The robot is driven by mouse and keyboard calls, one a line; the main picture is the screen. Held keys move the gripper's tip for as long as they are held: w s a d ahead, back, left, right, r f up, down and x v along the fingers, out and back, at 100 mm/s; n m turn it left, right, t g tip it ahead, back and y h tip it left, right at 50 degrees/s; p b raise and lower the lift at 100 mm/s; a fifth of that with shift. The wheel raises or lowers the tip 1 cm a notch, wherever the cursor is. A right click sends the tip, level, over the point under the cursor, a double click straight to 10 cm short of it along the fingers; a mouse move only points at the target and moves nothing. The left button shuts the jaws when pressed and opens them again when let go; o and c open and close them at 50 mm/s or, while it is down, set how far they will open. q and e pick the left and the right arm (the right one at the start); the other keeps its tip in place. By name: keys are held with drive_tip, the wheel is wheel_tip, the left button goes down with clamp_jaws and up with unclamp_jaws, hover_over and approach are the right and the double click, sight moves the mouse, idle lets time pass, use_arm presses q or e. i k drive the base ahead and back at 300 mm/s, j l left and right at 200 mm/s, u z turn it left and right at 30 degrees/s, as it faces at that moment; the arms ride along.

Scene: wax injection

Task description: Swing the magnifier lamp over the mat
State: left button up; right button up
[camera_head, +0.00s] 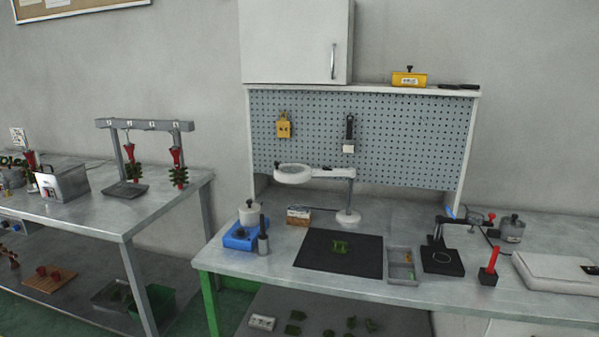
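The magnifier lamp (293,174) has a white ring head on a white arm, carried by a grey post on a round white base (348,217). The base stands on the right-hand workbench, behind the mat. Neither of my grippers shows in this view.
A blue-based device (240,237) and a small brown-and-white block (298,215) stand left of the mat. A grey tray (401,264), a black-plated stand (442,261) and a red-handled tool (489,267) are to the right. A pegboard (400,140) rises behind. Another bench (90,215) stands left.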

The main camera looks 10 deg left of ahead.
sight(306, 173)
drive_tip(key=i+j, duration=0.9)
drive_tip(key=j, duration=0.1)
